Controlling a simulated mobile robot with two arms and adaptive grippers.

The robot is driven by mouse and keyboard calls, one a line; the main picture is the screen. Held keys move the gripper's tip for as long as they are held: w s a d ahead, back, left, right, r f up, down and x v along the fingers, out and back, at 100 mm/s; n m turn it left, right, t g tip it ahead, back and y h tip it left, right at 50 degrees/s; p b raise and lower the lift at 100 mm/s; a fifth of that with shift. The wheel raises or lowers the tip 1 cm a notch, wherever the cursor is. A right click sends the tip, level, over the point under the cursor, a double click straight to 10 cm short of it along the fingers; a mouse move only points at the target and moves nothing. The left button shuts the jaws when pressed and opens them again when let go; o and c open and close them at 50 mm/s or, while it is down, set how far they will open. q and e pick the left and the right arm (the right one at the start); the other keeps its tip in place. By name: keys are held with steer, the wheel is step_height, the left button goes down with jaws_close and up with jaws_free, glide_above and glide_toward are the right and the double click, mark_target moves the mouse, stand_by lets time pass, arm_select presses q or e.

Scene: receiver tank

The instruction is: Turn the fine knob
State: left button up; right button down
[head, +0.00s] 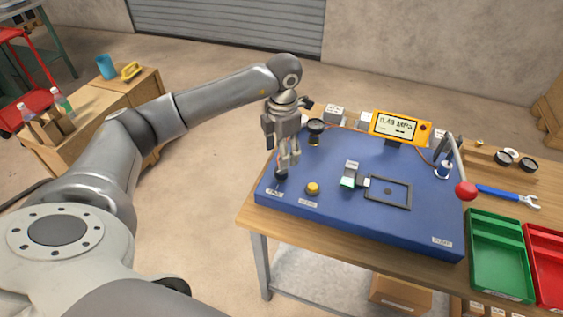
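A blue panel (330,216) lies on the wooden workbench. Near its left front corner is a small black knob (281,175), with a white label in front of it too small to read surely. A yellow knob (313,188) with its own label is just to its right. My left gripper (289,164) points down over the panel's left side, its fingertips right at or just above the black knob. I cannot tell whether they touch it, or how far the fingers are apart. My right gripper is not in view.
A yellow digital display (400,127) reads about 0.48 MPa. A black frame (388,191), a small grey-white block (351,172) and a red-ball lever (465,190) are farther right. A green tray (499,284) stands at the right.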

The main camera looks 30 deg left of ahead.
arm_select(q)
step_height(320, 180, up, 5)
steer(key=shift+f, duration=0.1)
steer(key=shift+d, duration=0.1)
stand_by(0.5)
